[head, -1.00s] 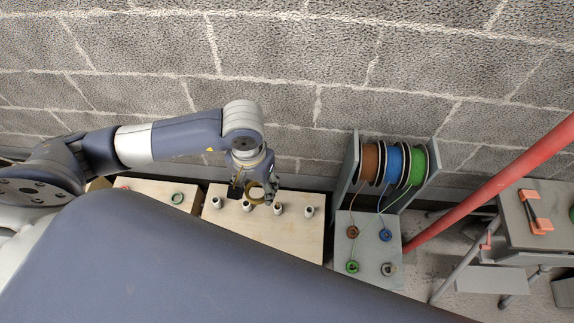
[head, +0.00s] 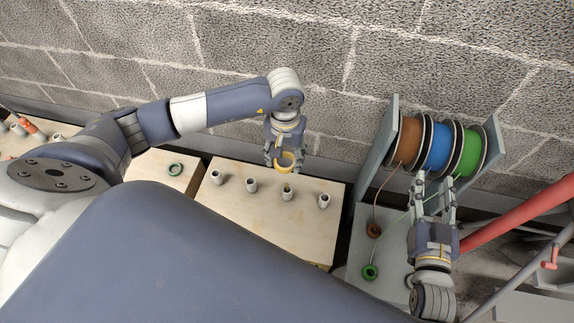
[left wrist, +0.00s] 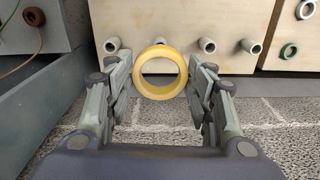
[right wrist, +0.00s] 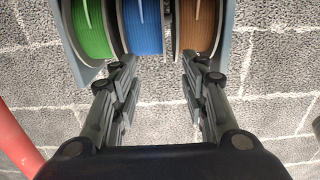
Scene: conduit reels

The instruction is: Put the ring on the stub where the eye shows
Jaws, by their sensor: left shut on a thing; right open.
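My left gripper (head: 282,160) is shut on a yellow ring (left wrist: 137,75). In the head view the ring (head: 285,167) shows just above the third stub (head: 287,192) from the left, apart from it in the picture. In the left wrist view the ring hides part of a stub behind it. The other pale stubs (head: 218,177), (head: 251,185) and (head: 324,200) stand in a row on the same wooden box (head: 270,220). My right gripper (head: 433,183) is open and empty in front of the reels. I cannot make out which stub an eye marks.
Brown (head: 402,140), blue (head: 438,148) and green (head: 471,152) reels hang in a grey stand. Brown (head: 374,230) and green (head: 370,271) eyes sit on the grey panel below. A green ring (head: 176,169) lies on the left box. A red pole (head: 520,218) slants at right.

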